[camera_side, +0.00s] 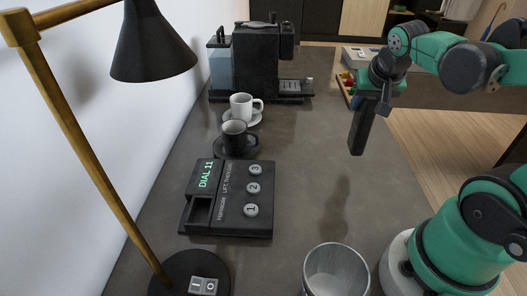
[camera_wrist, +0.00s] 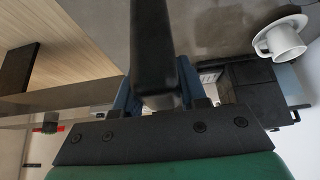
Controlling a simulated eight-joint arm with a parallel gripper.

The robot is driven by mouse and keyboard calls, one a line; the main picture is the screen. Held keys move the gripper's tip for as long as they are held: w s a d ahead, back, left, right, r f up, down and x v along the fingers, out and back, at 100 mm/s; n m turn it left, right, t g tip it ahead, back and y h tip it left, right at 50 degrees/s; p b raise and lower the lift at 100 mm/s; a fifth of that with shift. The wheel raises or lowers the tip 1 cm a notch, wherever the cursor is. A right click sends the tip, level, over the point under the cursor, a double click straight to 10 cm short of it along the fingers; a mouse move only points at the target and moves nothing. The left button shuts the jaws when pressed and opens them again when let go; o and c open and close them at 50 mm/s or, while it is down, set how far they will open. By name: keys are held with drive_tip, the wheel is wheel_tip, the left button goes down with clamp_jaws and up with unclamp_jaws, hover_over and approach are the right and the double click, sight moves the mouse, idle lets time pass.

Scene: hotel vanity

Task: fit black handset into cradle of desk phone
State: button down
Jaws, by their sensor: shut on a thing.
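The black handset (camera_side: 362,128) hangs from my gripper (camera_side: 378,90), long side pointing down and slightly tilted, above the right part of the counter. My gripper is shut on its upper end. In the wrist view the handset (camera_wrist: 153,50) runs up from between the fingers of my gripper (camera_wrist: 158,100). The desk phone (camera_side: 229,200) lies on the counter at lower left, clear of the handset. Its cradle (camera_side: 199,210) is an empty recess on the left side, below a "DIAL 11" display. Three numbered round buttons run along its right side.
A white cup (camera_side: 241,106) and a black cup (camera_side: 235,136) stand on saucers behind the phone, near a coffee machine (camera_side: 262,60). A desk lamp (camera_side: 150,45) overhangs the left. A grey tumbler (camera_side: 335,272) stands in front. The counter's middle is clear.

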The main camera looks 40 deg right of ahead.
sight(361, 122)
drive_tip(key=shift+f, duration=2.3)
drive_tip(key=shift+f, duration=0.1)
drive_tip(key=shift+c, duration=2.4)
unclamp_jaws()
drive_tip(key=v, duration=1.2)
drive_tip(key=w+a+f+n+t+y, duration=0.2)
drive_tip(key=w+a+f+n, duration=0.1)
drive_tip(key=w+a+n, duration=0.1)
drive_tip(key=shift+w+a+f+n+y, duration=0.3)
drive_tip(key=shift+a+n, duration=0.5)
drive_tip(key=shift+a, duration=0.2)
drive_tip(key=o, duration=0.5)
drive_tip(key=a+n, duration=0.1)
drive_tip(key=w+a+f+n+y, duration=0.1)
drive_tip(key=a+f+n+t, duration=0.1)
drive_tip(key=a, duration=0.1)
drive_tip(key=shift+w+y, duration=0.15)
drive_tip(key=shift+y, duration=0.15)
